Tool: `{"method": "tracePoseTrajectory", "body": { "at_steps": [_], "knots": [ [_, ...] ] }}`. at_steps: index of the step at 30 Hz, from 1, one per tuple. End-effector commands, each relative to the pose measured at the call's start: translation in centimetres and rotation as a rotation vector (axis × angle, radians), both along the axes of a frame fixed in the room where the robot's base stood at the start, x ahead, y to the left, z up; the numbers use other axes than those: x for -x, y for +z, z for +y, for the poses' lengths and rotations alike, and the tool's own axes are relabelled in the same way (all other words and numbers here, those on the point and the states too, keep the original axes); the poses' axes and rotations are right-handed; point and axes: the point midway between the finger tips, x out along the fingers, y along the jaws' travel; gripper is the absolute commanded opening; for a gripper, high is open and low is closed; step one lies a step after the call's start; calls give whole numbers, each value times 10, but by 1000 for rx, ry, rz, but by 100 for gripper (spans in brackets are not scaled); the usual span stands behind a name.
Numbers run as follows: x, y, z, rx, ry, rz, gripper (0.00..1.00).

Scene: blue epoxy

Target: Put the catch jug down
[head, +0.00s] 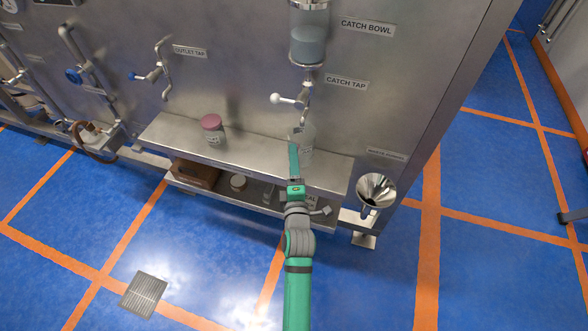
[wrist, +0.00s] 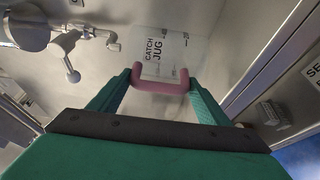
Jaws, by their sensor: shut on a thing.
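The catch jug (head: 307,139) is a clear jug with a printed label, below the catch tap (head: 303,98) at the upper shelf (head: 250,154). My gripper (head: 294,160) reaches it from the front and partly hides it. In the wrist view the jug (wrist: 190,50) shows its "CATCH JUG" label, and its pink handle (wrist: 162,86) lies between the two green fingers of my gripper (wrist: 160,80). The gripper is shut on the handle. The jug's base is hidden, so I cannot tell whether it touches the shelf.
A jar with a pink lid (head: 212,129) stands to the left on the upper shelf. The catch bowl (head: 309,35) hangs above the tap. A metal funnel (head: 376,190) is at the right. A brown box (head: 195,173) and small items sit on the lower shelf. The shelf between jar and jug is clear.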

Motion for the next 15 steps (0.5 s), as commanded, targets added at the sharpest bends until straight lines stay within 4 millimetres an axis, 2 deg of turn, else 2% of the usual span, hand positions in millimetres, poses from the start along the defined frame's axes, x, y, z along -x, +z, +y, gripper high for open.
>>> {"method": "tracePoseTrajectory", "body": {
  "at_steps": [5,12,15],
  "knots": [
    [-5,-5,0,0,0,1,35],
    [-5,-33,0,0,-1,1,35],
    [-5,-35,0,0,-1,-1,35]
  ]
}}
